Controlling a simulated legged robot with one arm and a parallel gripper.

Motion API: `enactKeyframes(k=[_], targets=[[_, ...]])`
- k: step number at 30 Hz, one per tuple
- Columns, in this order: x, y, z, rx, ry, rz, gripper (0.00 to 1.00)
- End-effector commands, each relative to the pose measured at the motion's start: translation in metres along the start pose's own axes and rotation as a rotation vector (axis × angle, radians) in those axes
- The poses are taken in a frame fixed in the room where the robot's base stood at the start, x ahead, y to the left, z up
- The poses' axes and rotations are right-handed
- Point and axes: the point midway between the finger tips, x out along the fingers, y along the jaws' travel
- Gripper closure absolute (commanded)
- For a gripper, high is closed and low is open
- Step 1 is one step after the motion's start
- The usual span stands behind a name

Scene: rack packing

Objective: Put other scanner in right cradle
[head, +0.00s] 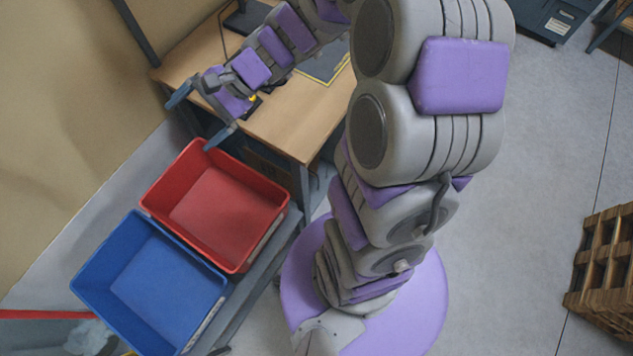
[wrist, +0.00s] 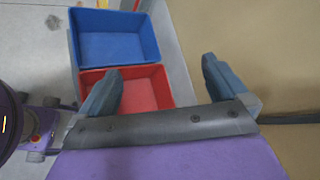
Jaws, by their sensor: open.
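My gripper (head: 204,122) is open and empty at the left end of the wooden table, near the wall. In the wrist view its two fingers (wrist: 160,88) are spread wide with nothing between them. A small yellow and black item (head: 252,99) shows on the table just behind my gripper, partly hidden by it; I cannot tell whether it is a scanner. No scanner or cradle can be made out clearly in either view; my arm covers much of the table.
An empty red bin (head: 274,237) and an empty blue bin (head: 87,291) stand beside the table on a lower grey surface. They also show in the wrist view. A dark mat (head: 322,70) lies on the table (head: 285,122). A wooden pallet (head: 605,265) is at the right.

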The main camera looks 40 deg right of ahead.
Motion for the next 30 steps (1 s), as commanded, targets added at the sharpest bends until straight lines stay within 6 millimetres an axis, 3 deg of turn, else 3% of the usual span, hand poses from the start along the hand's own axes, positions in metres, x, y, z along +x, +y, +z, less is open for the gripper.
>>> enactKeyframes(k=[1,3,7,12,18,24,30], targets=[[0.001,0.014,0.022,-0.086,0.0,0.075,0.0],[-0.001,0.037,0.044,-0.193,0.003,0.182,0.0],[-0.011,0.084,0.076,-0.374,0.013,0.381,0.0],[-0.044,0.14,0.097,-0.589,0.059,0.64,0.0],[-0.096,0.192,0.102,-0.774,0.134,0.912,0.0],[-0.133,0.213,0.099,-0.857,0.195,1.062,0.0],[-0.14,0.216,0.099,-0.871,0.207,1.091,0.0]])
